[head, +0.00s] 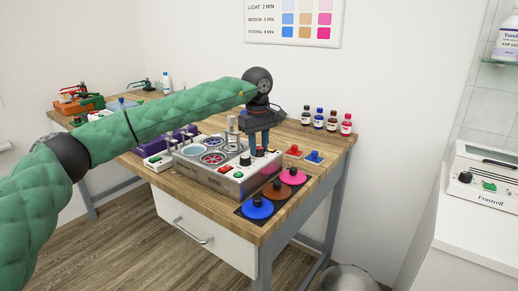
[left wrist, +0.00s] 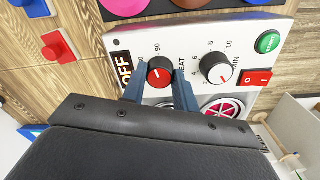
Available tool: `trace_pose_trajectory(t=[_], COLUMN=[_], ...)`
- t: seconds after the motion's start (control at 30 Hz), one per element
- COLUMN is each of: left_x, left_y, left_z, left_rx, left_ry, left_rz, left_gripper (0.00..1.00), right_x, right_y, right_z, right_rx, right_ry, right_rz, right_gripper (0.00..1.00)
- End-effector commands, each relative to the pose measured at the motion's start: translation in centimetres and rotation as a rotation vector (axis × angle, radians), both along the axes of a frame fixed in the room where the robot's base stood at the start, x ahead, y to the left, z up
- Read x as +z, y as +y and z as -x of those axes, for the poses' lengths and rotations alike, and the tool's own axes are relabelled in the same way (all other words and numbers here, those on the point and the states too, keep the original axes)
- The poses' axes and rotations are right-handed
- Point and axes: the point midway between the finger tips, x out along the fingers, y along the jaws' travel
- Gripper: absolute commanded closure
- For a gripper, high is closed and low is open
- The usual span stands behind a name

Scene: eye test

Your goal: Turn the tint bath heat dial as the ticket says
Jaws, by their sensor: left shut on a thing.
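The tint bath (head: 215,182) is a pale metal box on the wooden bench, with round wells and a white control panel. My left gripper (head: 259,149) reaches down onto the panel's right end. In the left wrist view, the black heat dial (left wrist: 160,68) with a red face sits between the two blue fingers (left wrist: 161,88), which are shut on it. Beside it are a dark OFF label (left wrist: 125,68) and a printed 90; the fingers hide part of the scale. The dial's exact setting is hard to read. I see no readable ticket. My right gripper is out of view.
The minutes dial (left wrist: 216,68), green START button (left wrist: 268,42) and red switch (left wrist: 257,79) are close beside the heat dial. Blue (head: 257,208), brown (head: 276,189) and pink (head: 292,175) round pieces lie in front. Small bottles (head: 332,120) stand behind. A wall chart (head: 295,20) lists tint times.

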Motion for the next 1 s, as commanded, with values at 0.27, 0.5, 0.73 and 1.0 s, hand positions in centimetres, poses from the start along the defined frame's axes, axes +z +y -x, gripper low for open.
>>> trace_pose_trajectory(t=[0.27,0.5,0.73,1.0], left_x=[0.31,0.36,0.4,0.42], left_y=[0.12,0.12,0.12,0.12], left_z=[-0.21,-0.23,-0.24,-0.24], left_rx=[-0.146,-0.204,-0.215,-0.214], left_ry=[-0.006,-0.006,-0.006,-0.007], left_rz=[0.002,0.002,0.002,0.003], left_gripper=[0.94,0.94,0.94,0.65], right_x=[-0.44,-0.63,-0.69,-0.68], right_y=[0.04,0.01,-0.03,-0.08], right_z=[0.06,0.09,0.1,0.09], right_rx=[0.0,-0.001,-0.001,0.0], right_ry=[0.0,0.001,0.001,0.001], right_rz=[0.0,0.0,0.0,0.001], right_gripper=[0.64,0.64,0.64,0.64])
